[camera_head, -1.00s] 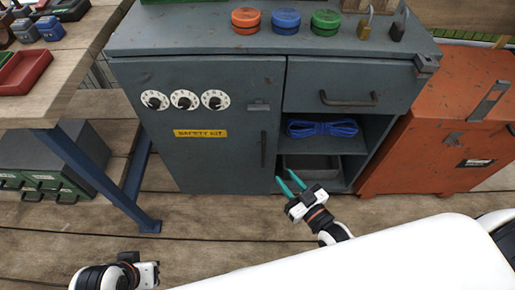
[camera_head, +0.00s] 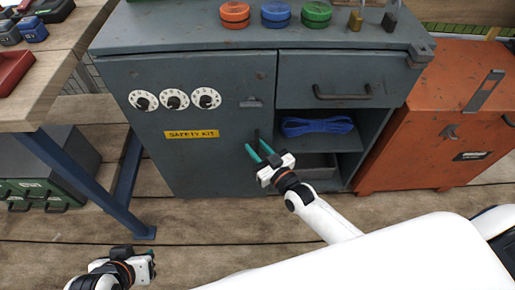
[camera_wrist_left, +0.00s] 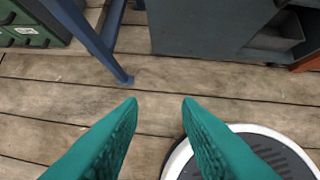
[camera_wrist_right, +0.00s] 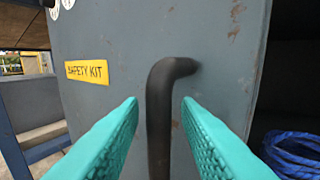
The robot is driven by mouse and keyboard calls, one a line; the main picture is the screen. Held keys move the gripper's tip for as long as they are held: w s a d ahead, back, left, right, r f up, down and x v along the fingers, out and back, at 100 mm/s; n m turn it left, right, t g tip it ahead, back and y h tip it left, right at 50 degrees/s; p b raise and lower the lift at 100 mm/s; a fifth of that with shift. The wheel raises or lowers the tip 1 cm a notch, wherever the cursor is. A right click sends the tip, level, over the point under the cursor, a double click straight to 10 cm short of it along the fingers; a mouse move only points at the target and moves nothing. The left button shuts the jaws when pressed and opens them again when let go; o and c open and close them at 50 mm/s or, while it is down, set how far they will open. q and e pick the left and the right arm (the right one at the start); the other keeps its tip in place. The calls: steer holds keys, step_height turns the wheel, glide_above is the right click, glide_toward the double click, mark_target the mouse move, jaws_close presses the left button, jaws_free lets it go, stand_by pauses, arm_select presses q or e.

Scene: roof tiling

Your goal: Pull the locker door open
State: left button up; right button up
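The locker door (camera_head: 190,155) is a grey-blue panel with three white dials and a yellow SAFETY KIT label (camera_head: 191,134). It looks closed. Its dark vertical bar handle (camera_head: 257,136) is near the door's right edge. My right gripper (camera_head: 257,149) is open at the handle, with its lower part hidden. In the right wrist view the handle (camera_wrist_right: 160,115) stands between the two teal fingers, with gaps on both sides. My left gripper (camera_wrist_left: 160,102) is open and empty above the floor; in the head view it is low at the left.
A drawer (camera_head: 345,93) and an open shelf with blue rope (camera_head: 316,126) are right of the door. An orange cabinet (camera_head: 432,130) stands further right. A workbench with a blue leg (camera_head: 126,205) is at left. Plank floor before the door is clear.

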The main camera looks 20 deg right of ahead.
jaws_close()
steer(key=shift+s, duration=0.1)
